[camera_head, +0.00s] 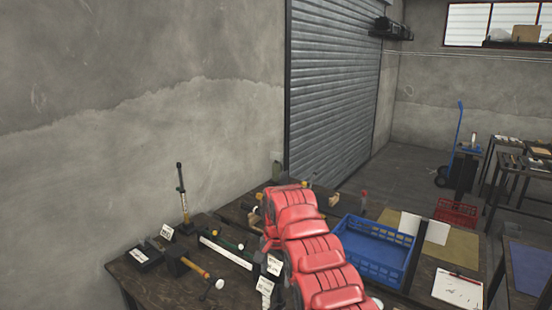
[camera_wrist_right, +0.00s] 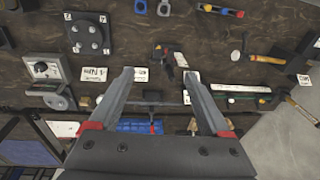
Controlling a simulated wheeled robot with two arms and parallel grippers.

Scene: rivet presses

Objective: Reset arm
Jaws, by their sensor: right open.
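My red right arm reaches up from the bottom middle over the workbench (camera_head: 150,285) in the head view. Its links hide part of the bench and most of the hand. In the right wrist view my right gripper (camera_wrist_right: 159,73) is open, its two grey fingers spread apart with nothing between them. The bench top (camera_wrist_right: 215,45) lies beyond the fingers, and a small dark tool with a red part (camera_wrist_right: 168,58) shows near the gap. My left gripper is not in view.
A blue crate (camera_head: 378,250) stands right of my arm. A concrete wall backs the bench.

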